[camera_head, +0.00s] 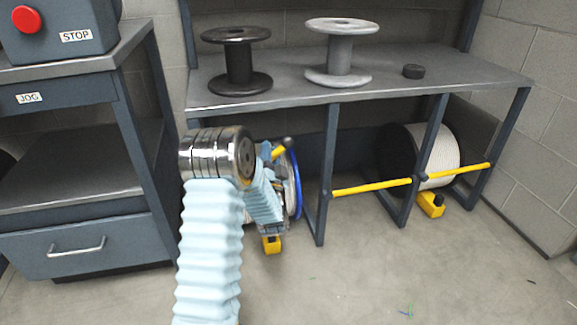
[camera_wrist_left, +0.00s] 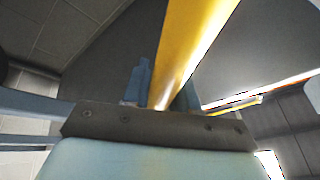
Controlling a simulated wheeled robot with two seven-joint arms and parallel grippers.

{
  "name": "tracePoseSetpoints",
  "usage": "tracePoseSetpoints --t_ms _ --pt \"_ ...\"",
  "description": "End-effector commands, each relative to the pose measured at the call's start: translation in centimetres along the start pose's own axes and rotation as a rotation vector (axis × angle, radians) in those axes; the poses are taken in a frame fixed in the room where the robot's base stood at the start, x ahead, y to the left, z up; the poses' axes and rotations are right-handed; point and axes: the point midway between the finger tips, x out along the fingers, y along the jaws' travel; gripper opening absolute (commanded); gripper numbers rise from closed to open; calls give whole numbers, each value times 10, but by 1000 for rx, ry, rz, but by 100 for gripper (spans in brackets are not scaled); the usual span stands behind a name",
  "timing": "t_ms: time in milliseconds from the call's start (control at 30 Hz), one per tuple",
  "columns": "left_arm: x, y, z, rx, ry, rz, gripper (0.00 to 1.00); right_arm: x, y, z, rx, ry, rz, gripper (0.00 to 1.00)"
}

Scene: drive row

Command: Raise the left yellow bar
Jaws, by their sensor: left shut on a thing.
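The left yellow bar (camera_head: 279,149) shows only as a short piece with a dark end, slanting up to the right; my left arm hides the rest. Its visible end is higher in the picture than the right yellow bar (camera_head: 375,186). My left gripper (camera_head: 266,152) is at the left bar, partly hidden behind my own wrist. In the left wrist view the bar (camera_wrist_left: 195,45) runs between the fingers of my left gripper (camera_wrist_left: 160,95), which is shut on it. My right gripper is not in view.
A blue-rimmed reel (camera_head: 296,185) stands behind my left gripper, mostly hidden. A white cable reel (camera_head: 442,152) sits behind the right bar. Dark frame posts (camera_head: 328,175) stand close right of my gripper. A drawer cabinet (camera_head: 80,242) is at left.

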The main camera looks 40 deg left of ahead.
Motion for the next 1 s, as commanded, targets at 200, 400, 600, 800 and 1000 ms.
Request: tracePoseSetpoints --t_ms 200,400,600,800,1000 --pt "5 -56 12 -181 -41 -81 0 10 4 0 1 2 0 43" --pt "8 -96 26 -326 -72 -139 0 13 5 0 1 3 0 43" --pt "8 -124 41 -431 -96 -182 0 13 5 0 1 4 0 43" --pt "8 -139 51 -494 -110 -208 0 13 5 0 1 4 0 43" --pt "7 -144 55 -519 -116 -216 0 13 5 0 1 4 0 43"
